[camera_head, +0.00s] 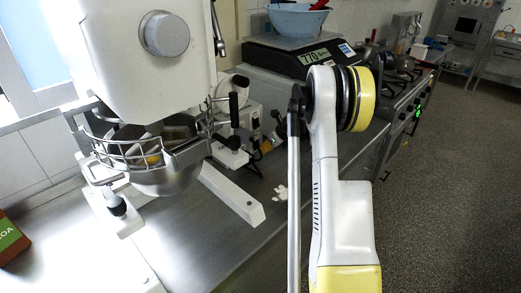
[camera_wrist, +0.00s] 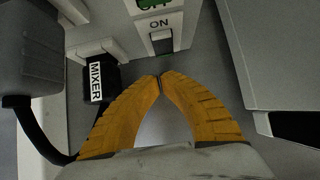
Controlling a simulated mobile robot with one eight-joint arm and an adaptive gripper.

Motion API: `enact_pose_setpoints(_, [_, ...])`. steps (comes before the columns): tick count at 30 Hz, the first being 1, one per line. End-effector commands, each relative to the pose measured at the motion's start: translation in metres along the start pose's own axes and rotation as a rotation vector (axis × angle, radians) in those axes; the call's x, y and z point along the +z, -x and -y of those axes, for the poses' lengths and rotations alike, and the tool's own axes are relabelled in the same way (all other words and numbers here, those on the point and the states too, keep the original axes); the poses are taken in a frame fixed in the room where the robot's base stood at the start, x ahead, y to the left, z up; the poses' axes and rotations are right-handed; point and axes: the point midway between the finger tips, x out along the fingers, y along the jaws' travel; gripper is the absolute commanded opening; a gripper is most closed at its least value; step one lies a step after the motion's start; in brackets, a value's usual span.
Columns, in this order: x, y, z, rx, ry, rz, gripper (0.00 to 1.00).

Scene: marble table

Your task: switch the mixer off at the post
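In the wrist view, a black plug with a white MIXER label (camera_wrist: 97,82) sits in a pale socket block at the left. To its right is a rocker switch (camera_wrist: 161,42) marked ON, on a panel with a green patch above it. My gripper (camera_wrist: 160,77) has its two orange fingers together at the tips, with nothing seen between them. The tips lie just below the switch in the picture; I cannot tell whether they touch anything. In the head view, the white mixer (camera_head: 150,75) stands at the left over a steel bowl (camera_head: 165,178) with a wire guard.
A scale (camera_head: 300,58) bearing a blue bowl (camera_head: 297,20) stands at the back. A stove (camera_head: 405,90) is beyond my arm. A brown and green box (camera_head: 10,240) is at the left edge of the steel counter (camera_head: 215,245). Open floor lies to the right.

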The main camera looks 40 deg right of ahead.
Motion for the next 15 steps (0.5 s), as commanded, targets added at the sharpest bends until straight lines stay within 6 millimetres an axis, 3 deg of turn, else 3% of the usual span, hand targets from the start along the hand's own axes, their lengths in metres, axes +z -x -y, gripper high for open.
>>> enact_pose_setpoints(1, [0.003,0.017,0.000,-0.001,-0.002,0.000,0.00])
enact_pose_setpoints(6, [0.003,0.057,0.000,-0.002,-0.003,0.001,0.00])
enact_pose_setpoints(15, [0.001,0.096,0.000,-0.001,-0.001,0.000,0.00])
